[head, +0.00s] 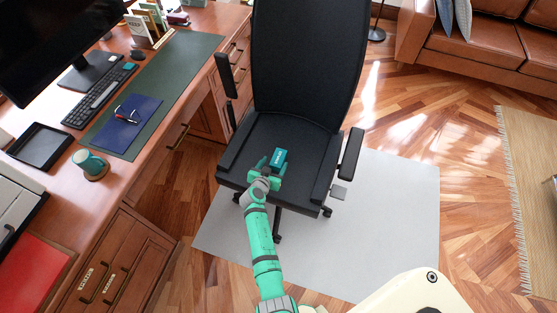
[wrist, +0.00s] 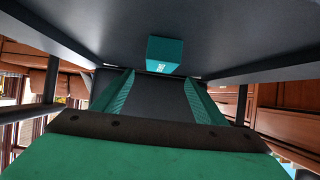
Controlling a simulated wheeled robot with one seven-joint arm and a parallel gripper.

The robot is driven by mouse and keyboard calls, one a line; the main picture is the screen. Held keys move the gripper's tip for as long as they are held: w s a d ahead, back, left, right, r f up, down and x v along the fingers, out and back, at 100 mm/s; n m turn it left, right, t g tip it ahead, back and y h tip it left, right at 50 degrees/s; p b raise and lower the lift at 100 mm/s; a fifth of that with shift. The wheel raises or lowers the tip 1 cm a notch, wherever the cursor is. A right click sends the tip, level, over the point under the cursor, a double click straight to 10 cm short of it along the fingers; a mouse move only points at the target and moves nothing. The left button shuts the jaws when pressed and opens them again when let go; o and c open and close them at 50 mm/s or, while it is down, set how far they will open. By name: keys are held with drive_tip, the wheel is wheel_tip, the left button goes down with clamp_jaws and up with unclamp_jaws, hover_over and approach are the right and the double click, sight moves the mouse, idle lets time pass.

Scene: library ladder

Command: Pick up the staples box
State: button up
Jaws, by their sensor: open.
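The staples box (head: 279,156) is a small teal box with white lettering, lying on the black seat of the office chair (head: 310,137). It also shows in the wrist view (wrist: 165,52), beyond the fingertips and roughly in line with the gap between them. My gripper (head: 269,167) is over the seat, right at the near side of the box. In the wrist view its two teal fingers (wrist: 158,78) are spread apart with nothing between them. In the head view the gripper overlaps the near end of the box, so contact there cannot be told.
The chair's tall backrest (head: 307,60) rises behind the box, with armrests at left (head: 226,76) and right (head: 350,153). A wooden desk (head: 150,150) with a mug (head: 91,164) stands at left. A brown sofa (head: 490,45) is at the back right.

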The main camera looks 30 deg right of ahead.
sight(278, 158)
drive_tip(key=shift+f+x, duration=0.25)
drive_tip(key=shift+x, duration=2.5)
drive_tip(key=shift+s+a, duration=0.1)
drive_tip(key=c, duration=1.3)
